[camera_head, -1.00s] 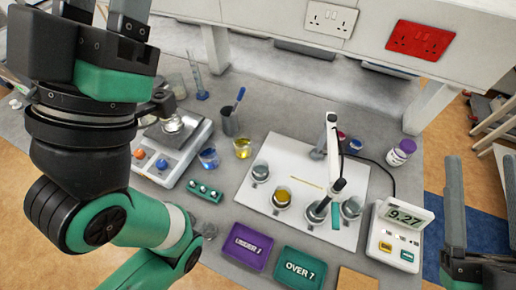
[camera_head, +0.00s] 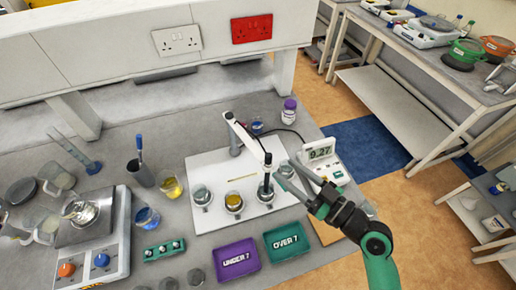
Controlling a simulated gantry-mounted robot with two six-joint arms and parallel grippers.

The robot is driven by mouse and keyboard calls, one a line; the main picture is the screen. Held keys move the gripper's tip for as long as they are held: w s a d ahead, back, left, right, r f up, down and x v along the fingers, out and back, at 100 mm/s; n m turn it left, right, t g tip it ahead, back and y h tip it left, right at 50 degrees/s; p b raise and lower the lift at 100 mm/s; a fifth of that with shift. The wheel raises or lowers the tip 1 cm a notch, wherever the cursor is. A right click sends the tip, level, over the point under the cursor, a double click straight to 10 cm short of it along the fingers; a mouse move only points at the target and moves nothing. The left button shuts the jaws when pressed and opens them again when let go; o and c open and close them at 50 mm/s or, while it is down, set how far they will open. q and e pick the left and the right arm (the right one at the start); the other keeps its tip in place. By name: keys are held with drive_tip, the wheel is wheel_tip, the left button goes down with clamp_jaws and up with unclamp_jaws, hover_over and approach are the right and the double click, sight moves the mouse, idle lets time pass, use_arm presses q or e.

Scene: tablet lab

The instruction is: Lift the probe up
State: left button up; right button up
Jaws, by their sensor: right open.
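The probe (camera_head: 267,174) hangs upright from a white jointed stand arm (camera_head: 247,139), its dark lower end in one of the cups on the white board. My right gripper (camera_head: 286,172) comes in from the lower right. Its two grey fingers are parted, with the tips just right of the probe; I see nothing held, and cannot tell whether a finger touches the probe. The gripper partly covers the cup area there. The pH meter (camera_head: 322,153) behind it reads 9.27. My left gripper is out of view.
Cups, one with yellow liquid (camera_head: 234,202), stand on the white board (camera_head: 210,166). A purple "UNDER 7" tray (camera_head: 237,246) and a green "OVER 7" tray (camera_head: 290,227) lie in front. A black cable runs behind the probe.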

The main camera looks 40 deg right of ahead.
sight(266, 154)
drive_tip(key=w, duration=0.3)
drive_tip(key=w+p, duration=0.1)
drive_tip(key=w, duration=0.6)
drive_tip(key=shift+w+a, duration=0.25)
drive_tip(key=shift+a, duration=0.05)
drive_tip(key=shift+r, duration=0.1)
clamp_jaws()
idle(0.7)
